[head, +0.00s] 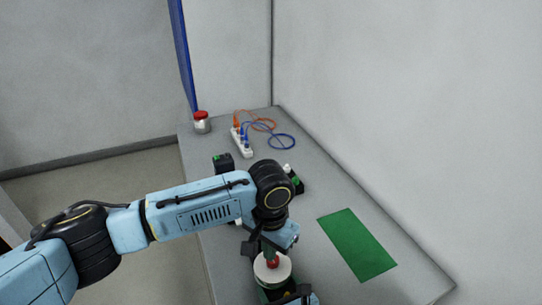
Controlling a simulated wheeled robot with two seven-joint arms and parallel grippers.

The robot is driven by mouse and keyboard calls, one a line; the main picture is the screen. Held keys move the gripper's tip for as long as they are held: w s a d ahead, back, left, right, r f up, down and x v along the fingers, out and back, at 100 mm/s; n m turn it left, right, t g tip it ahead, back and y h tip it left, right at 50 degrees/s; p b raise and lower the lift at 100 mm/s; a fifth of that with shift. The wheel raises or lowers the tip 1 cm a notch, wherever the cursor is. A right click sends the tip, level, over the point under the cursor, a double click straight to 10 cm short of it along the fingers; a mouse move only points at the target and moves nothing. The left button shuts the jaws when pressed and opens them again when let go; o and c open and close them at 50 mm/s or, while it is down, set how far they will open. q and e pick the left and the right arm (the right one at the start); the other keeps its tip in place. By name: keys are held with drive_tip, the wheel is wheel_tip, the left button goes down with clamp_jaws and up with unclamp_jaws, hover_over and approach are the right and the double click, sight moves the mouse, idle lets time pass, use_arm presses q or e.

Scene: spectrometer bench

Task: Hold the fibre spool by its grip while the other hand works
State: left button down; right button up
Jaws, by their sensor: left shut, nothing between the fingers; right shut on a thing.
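The fibre spool (284,273) seems to be the round white-topped piece with a red part at its centre, at the bottom of the head view. My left gripper (270,249) points down just over the red part; it is shut with nothing between its fingers. I cannot tell whether its tips touch the red part. My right gripper (288,297) is at the bottom edge, partly cut off, close against the near side of the spool. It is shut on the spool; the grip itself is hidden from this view.
A green mat (357,245) lies on the grey bench (330,190) at right, bare. A white power strip (242,142) with orange and blue cables, a red-lidded jar (202,123) and black blocks (223,163) stand farther back. Walls close off the back and right.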

sight(273, 262)
use_arm(q)
drive_tip(key=shift+f, duration=2.95)
drive_tip(key=shift+w, duration=0.25)
drive_tip(key=shift+w+a, duration=0.1)
drive_tip(key=shift+w+a, duration=0.1)
drive_tip(key=shift+a, duration=0.2)
drive_tip(key=shift+w+a, duration=0.35)
drive_tip(key=shift+w, duration=0.15)
drive_tip(key=shift+r, duration=0.1)
